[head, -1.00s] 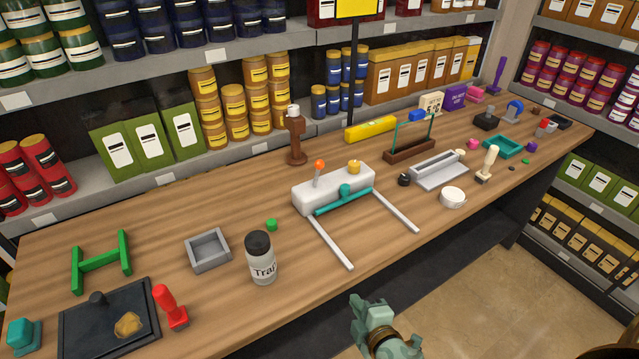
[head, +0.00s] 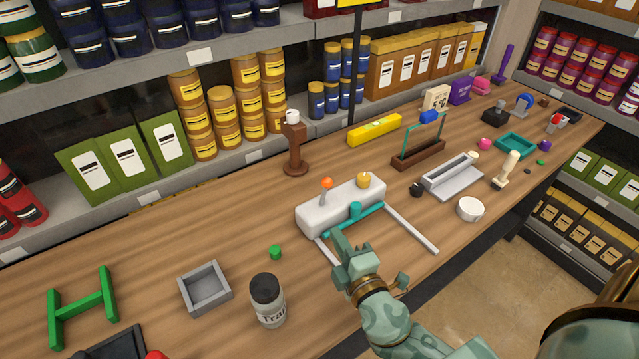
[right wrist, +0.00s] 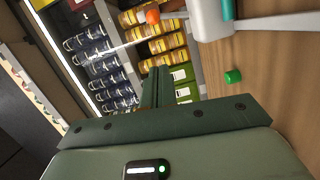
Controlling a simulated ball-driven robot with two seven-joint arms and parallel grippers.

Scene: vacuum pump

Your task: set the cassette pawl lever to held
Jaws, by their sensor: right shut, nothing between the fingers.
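A white cassette unit (head: 340,207) sits mid-table with two pale rails reaching toward the table's front edge. A lever with an orange ball tip (head: 327,183) stands up from its left part, and a yellow knob (head: 364,180) sits further right. A teal bar (head: 365,219) runs along its front. My right gripper (head: 340,238) is shut and empty, in front of the unit, and hides part of the left rail. In the right wrist view, its closed fingers (right wrist: 156,86) are apart from the orange tip (right wrist: 152,17) and the white body (right wrist: 210,18). My left gripper is out of view.
A green cap (head: 276,252), a labelled jar (head: 268,302) and a grey tray (head: 205,287) lie left of the unit. A brown post (head: 295,150) stands behind it. A white round dish (head: 470,209) and a grey holder (head: 452,177) are to the right.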

